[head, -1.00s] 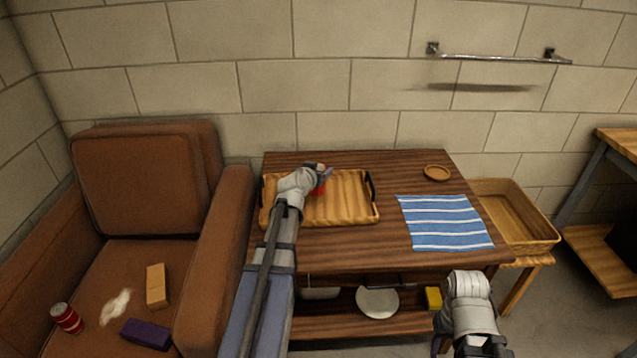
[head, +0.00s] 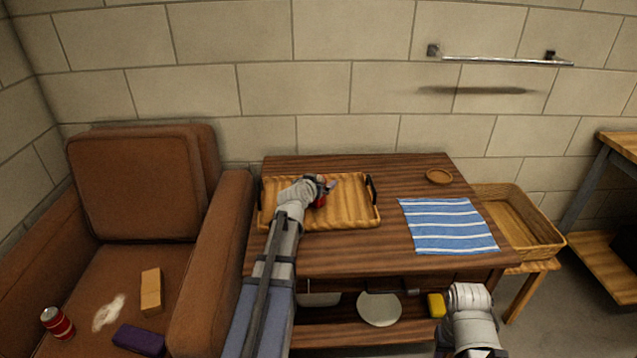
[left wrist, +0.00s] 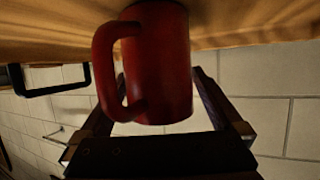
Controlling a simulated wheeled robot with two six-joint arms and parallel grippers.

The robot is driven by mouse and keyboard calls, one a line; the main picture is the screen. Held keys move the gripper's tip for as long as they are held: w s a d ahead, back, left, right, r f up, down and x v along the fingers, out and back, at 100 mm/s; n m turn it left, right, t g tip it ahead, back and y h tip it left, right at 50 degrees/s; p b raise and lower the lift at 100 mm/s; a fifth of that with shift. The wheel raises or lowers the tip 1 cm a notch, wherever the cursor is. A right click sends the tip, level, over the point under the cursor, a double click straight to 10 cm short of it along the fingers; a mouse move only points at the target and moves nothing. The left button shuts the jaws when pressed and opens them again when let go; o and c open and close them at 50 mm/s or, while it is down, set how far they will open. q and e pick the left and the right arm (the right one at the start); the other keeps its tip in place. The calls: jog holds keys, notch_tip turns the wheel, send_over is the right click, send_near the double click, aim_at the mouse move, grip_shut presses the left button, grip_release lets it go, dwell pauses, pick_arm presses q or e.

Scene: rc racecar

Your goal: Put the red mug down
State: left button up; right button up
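The red mug (head: 321,199) is at the middle of the wooden tray (head: 352,217), partly hidden by my left gripper (head: 326,190). In the left wrist view, which is turned upside down, the mug (left wrist: 160,65) is upright with its base at or just above the tray's slatted floor; I cannot tell whether it touches. Its handle points left there. The fingers of my left gripper (left wrist: 158,75) flank the mug closely and look shut on it. My right arm (head: 470,315) is low at the front right; its fingers are not visible.
The tray has dark handles and lies on a dark wooden table (head: 430,262). A blue striped cloth (head: 448,225) and small round wooden dish (head: 439,176) lie to the right. The tray's right part is clear. A brown armchair (head: 215,250) stands left, a basket (head: 520,225) right.

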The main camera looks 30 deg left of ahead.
pick_arm(q)
jog(key=shift+r, duration=0.2)
jog(key=p+v, duration=0.5)
jog(key=v, duration=0.7)
